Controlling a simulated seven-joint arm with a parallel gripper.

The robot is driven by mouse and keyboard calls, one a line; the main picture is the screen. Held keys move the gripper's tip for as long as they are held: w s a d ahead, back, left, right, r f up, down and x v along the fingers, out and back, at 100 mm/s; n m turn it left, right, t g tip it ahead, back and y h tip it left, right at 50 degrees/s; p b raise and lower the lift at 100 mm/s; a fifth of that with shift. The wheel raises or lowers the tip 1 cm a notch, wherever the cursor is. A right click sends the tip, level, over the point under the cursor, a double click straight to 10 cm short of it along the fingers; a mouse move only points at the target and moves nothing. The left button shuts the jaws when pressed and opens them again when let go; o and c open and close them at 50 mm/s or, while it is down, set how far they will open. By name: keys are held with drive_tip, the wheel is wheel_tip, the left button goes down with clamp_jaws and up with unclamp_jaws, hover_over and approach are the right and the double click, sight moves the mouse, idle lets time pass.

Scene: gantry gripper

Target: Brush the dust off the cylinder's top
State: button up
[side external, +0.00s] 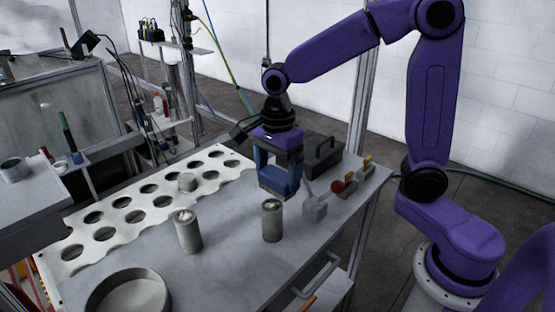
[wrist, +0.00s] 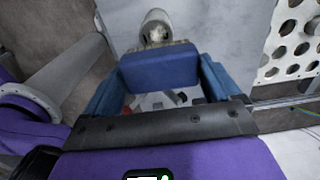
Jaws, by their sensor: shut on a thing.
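My gripper (side external: 279,176) has blue fingers and is shut on a blue brush (wrist: 158,68), whose pale bristle edge shows at its far side in the wrist view. The brush hangs above the table, behind and slightly above the right grey cylinder (side external: 272,222). That cylinder stands upright with pale dust on its top. A second upright grey cylinder (side external: 188,232), also with a pale dusty top, stands to its left. In the wrist view one dusty-topped cylinder (wrist: 156,26) shows just beyond the brush, its lower edge hidden by it. I see a gap between brush and cylinder in the side view.
A white plate with round holes (side external: 150,201) lies at the left, with a short cylinder (side external: 187,182) on it. A round dish (side external: 128,292) is at the front. A grey scoop (side external: 314,207), a red-ended tool (side external: 338,186) and a black box (side external: 312,150) are at the right.

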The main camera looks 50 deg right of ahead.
drive_tip(key=shift+f, duration=0.85)
drive_tip(key=shift+a+f, duration=0.5)
drive_tip(key=shift+f, duration=0.2)
drive_tip(key=shift+c, duration=0.4)
drive_tip(key=shift+s+a, duration=0.15)
drive_tip(key=shift+a, duration=1.45)
drive_tip(key=shift+w+d, duration=0.2)
drive_tip(key=shift+d, duration=1.85)
drive_tip(key=shift+r, duration=4.15)
